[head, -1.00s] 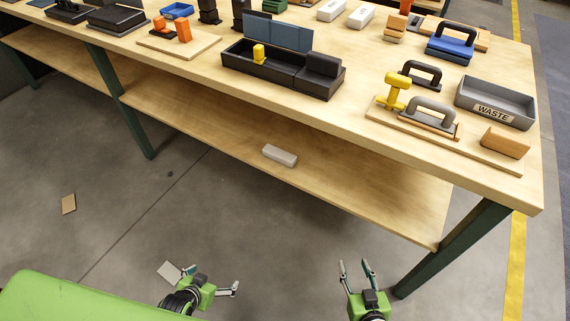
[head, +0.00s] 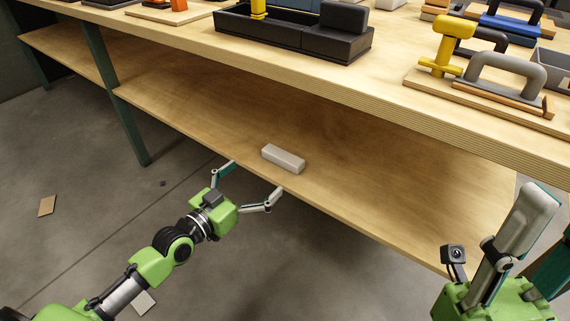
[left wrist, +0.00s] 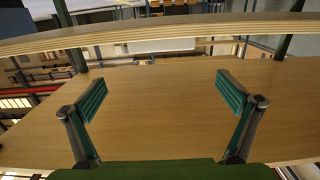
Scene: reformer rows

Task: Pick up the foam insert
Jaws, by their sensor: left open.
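A pale grey oblong block, the likely foam insert (head: 283,158), lies on the lower shelf (head: 380,180) near its front edge in the head view. My left gripper (head: 256,180) is open and empty at the shelf's front edge, just in front and to the left of the block, with its fingers spread towards it. In the left wrist view the open fingers (left wrist: 163,95) frame bare shelf board, and I cannot make out the block clearly there. My right gripper (head: 540,225) is at the lower right of the head view, cut by the frame, and its opening is unclear.
The tabletop (head: 400,110) overhangs the shelf and limits height above it. A black tray (head: 290,38), a yellow part (head: 441,48) and a grey handle (head: 507,75) stand on top. A green table leg (head: 117,100) stands at the left. Most of the shelf is bare.

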